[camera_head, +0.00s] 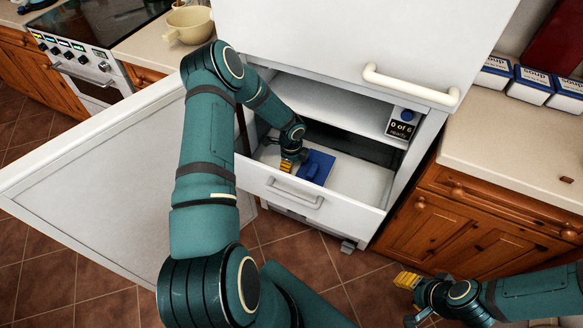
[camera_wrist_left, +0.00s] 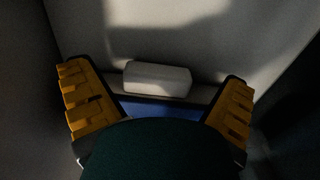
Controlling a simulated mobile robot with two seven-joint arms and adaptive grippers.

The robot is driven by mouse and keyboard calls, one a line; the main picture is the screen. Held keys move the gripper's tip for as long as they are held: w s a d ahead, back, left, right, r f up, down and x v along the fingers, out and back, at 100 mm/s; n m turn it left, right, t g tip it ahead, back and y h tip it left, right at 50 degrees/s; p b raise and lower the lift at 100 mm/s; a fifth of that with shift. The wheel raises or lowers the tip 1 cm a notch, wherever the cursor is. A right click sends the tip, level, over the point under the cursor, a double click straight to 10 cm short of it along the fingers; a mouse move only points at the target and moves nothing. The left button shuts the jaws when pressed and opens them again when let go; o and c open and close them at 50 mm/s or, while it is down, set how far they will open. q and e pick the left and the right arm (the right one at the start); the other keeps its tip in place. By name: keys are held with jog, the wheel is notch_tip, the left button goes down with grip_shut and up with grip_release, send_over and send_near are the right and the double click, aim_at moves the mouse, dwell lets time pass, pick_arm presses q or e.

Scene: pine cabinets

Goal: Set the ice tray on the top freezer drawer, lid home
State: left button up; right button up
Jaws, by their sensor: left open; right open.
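The ice tray, a flat blue piece with a raised blue part on top (camera_head: 316,166), lies in the pulled-out top freezer drawer (camera_head: 352,187). My left gripper (camera_head: 288,163) is inside the drawer, just left of the blue tray. In the left wrist view its two yellow-padded fingers are spread wide. A pale block (camera_wrist_left: 157,79) shows between and beyond them, with a blue strip just below; I cannot tell what the block is. My right gripper (camera_head: 408,281) is open and empty, low at the right over the floor, away from the freezer.
The freezer door (camera_head: 105,185) stands open to the left. A small display (camera_head: 402,127) at the freezer's right reads "0 of 6 ready". The upper white door with its handle (camera_head: 411,87) is above the opening. A counter (camera_head: 510,150) with labelled boxes stands right.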

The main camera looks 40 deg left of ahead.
pick_arm(q)
notch_tip(320, 180, up, 10)
jog(key=p, duration=0.2)
dwell(0.5)
